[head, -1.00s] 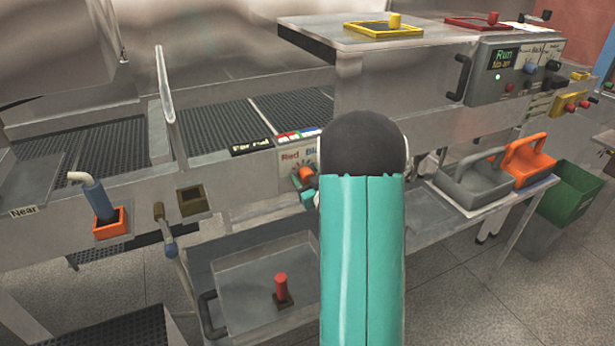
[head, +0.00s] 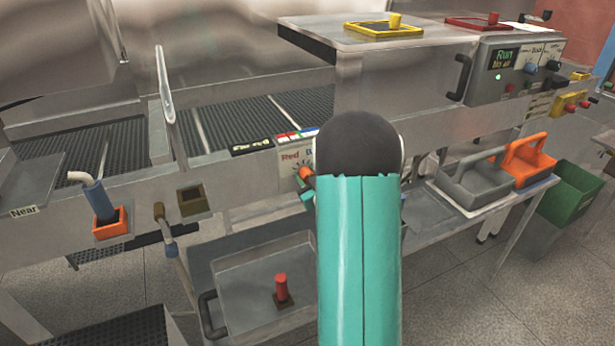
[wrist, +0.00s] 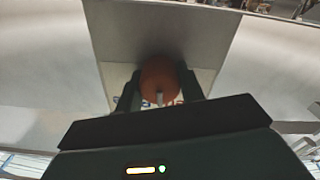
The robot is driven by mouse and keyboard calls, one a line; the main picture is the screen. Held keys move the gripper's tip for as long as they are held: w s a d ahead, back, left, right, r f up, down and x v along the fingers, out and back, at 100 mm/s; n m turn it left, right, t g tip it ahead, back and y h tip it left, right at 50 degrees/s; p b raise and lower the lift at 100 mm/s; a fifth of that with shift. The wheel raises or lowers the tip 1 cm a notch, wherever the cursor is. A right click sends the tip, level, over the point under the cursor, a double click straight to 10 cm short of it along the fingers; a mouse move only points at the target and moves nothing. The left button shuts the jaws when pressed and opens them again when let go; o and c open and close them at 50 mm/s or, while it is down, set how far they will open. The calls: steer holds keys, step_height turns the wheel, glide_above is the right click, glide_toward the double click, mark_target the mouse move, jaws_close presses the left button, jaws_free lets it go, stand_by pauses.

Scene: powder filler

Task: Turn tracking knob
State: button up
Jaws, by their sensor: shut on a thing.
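The tracking knob is orange-red and round with a pale pointer mark. In the wrist view the knob (wrist: 160,78) sits between the two dark fingers of my gripper (wrist: 160,88), which is shut on it. My teal arm hides the right side of this panel and most of my gripper.
A dark conveyor (head: 240,122) runs behind the panel. An orange-based blue lever (head: 100,203) stands at the left. A metal tray with a red handle (head: 281,288) is below. Grey (head: 478,184) and orange (head: 524,160) carriers sit on the right shelf.

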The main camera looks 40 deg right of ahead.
steer(key=n, duration=0.5)
steer(key=shift+a+f, duration=0.1)
steer(key=n, duration=0.5)
steer(key=shift+n, duration=0.3)
steer(key=shift+s, duration=0.1)
steer(key=o, duration=1)
steer(key=v, duration=1.3)
steer(key=shift+s+a, duration=0.1)
steer(key=shift+s, duration=0.2)
